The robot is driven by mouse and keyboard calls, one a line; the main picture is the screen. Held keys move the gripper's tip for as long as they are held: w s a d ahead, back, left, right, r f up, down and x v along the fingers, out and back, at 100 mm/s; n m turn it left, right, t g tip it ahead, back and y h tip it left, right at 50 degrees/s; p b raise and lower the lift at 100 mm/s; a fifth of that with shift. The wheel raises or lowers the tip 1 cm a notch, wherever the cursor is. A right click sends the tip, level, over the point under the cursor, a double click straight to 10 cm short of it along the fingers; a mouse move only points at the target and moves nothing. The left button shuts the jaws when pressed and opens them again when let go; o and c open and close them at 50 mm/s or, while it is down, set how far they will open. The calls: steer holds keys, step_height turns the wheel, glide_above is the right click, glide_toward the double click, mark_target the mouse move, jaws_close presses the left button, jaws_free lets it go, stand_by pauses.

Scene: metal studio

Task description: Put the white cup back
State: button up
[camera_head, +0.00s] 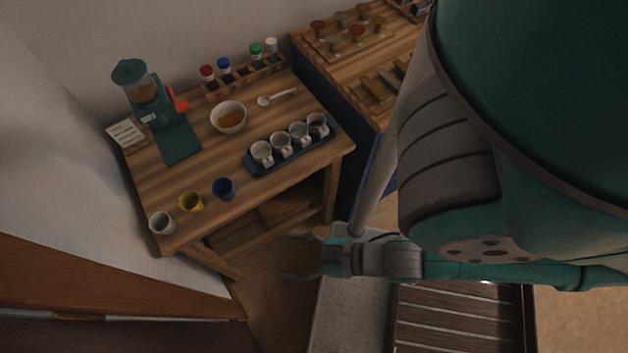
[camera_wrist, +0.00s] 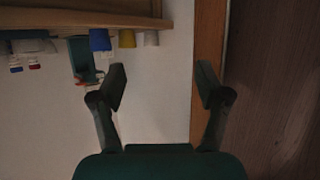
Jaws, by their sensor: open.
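A white cup (camera_head: 162,222) stands upright at the front left corner of the wooden table (camera_head: 240,205), beside a yellow cup (camera_head: 191,202) and a blue cup (camera_head: 223,188). In the wrist view, which shows the table upside down, the white cup (camera_wrist: 151,38) is at the end of the row, by the table's edge. My gripper (camera_head: 287,257) is open and empty, in front of the table and to the right of the cups.
A dark tray (camera_head: 250,167) with several white mugs lies on the table's right side. Behind are a bowl (camera_head: 228,118), a spoon (camera_head: 277,98), a teal grinder-like machine (camera_head: 138,90) and a jar rack (camera_head: 240,85). A brown wooden panel (camera_head: 100,275) stands at lower left.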

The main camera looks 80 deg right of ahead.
steer(key=s+d+r+t+h, duration=0.1)
steer(key=s+r, duration=0.3)
steer(key=r, duration=0.1)
steer(key=shift+s+r+m, duration=0.15)
steer(key=shift+r+m, duration=0.1)
steer(key=shift+m, duration=0.15)
stand_by(0.8)
